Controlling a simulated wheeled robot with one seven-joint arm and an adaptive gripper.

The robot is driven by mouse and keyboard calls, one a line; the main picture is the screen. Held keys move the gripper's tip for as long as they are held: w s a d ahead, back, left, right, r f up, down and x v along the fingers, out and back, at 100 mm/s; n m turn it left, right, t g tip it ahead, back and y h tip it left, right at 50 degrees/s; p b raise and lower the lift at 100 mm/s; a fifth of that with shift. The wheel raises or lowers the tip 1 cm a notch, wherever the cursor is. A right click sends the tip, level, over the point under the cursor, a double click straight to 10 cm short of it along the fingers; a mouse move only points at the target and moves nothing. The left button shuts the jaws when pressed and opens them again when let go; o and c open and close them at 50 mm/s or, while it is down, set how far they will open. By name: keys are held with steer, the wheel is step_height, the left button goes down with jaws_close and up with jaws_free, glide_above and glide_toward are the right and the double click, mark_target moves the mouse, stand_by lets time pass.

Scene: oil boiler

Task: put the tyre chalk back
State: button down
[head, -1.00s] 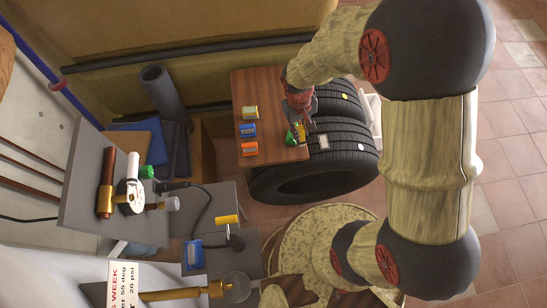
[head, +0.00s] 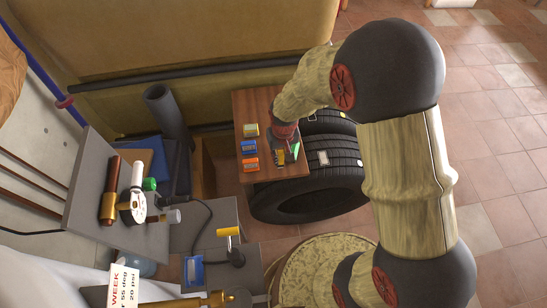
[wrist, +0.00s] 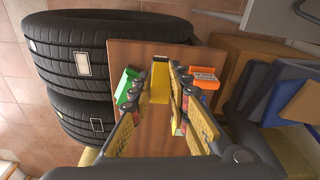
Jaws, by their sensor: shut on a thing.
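My gripper (head: 284,148) is over the wooden board (head: 257,105), pointing down. It is shut on a yellow piece with a dark end, which I take to be the tyre chalk (wrist: 160,82); this sits between the fingertips in the wrist view. In the head view the gripper partly hides it. A green block (wrist: 126,86) is left of the fingers in the wrist view and right of the gripper in the head view (head: 296,150). I cannot tell if the chalk touches the board.
A yellow block (head: 250,130), a blue block (head: 249,147) and an orange block (head: 251,165) stand in a row on the board's left. Tyres (head: 307,200) lie beside the board. A grey shelf (head: 87,190) with tools is at left.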

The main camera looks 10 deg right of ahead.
steer(key=shift+w+a+f+b, duration=0.3)
steer(key=shift+w+f, duration=0.6)
steer(key=shift+f, duration=0.65)
steer(key=shift+w+a+f+b, duration=0.3)
steer(key=shift+w+f, duration=0.6)
steer(key=shift+f, duration=0.6)
steer(key=shift+w+a+f+b, duration=0.3)
steer(key=shift+w+f, duration=0.6)
steer(key=shift+f, duration=0.65)
steer(key=shift+f, duration=0.2)
steer(key=c, duration=1.7)
jaws_free()
steer(key=shift+r, duration=0.1)
